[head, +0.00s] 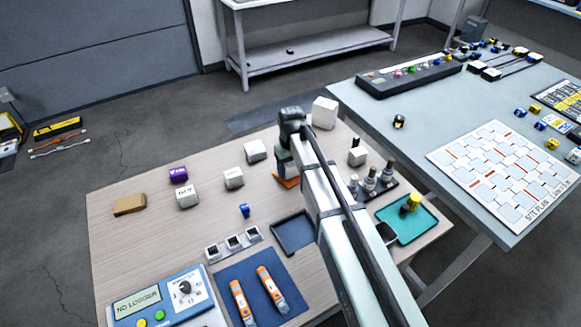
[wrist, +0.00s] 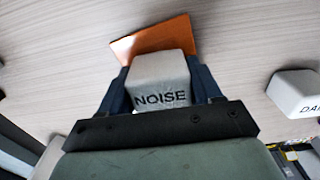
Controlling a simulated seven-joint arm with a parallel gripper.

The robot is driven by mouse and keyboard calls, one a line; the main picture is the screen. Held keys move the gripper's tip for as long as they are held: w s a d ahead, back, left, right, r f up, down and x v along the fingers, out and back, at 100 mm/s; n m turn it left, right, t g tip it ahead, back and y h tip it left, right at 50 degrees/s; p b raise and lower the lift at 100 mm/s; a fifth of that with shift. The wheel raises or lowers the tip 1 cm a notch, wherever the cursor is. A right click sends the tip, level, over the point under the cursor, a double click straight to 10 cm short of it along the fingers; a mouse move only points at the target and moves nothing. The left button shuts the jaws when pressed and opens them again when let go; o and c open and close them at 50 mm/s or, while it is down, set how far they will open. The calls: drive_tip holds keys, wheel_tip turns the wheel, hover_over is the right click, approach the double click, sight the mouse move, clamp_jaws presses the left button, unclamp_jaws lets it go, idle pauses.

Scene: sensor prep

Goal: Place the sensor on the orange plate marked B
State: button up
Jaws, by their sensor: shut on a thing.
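My gripper (wrist: 160,88) is shut on a light grey block marked NOISE (wrist: 158,72), with one dark finger on each side of it. An orange plate (wrist: 152,36) lies on the wooden table beyond and partly behind the block in the wrist view. No letter on the plate can be read. In the head view the orange plate (head: 287,183) shows in part below my gripper (head: 284,166), and my arm hides much of it. I cannot tell whether the block touches the plate.
A white block (wrist: 297,93) with partly cut-off lettering stands to the right in the wrist view. On the wooden table (head: 140,237) are a purple block (head: 178,173), several white blocks, a dark blue tray (head: 292,232), a teal tray (head: 420,224) and a blue logger box (head: 165,298).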

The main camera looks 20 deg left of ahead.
drive_tip(key=o, duration=1.1)
drive_tip(key=shift+f, duration=0.1)
wheel_tip(320, 180, up, 12)
drive_tip(key=shift+r, duration=0.15)
idle(0.4)
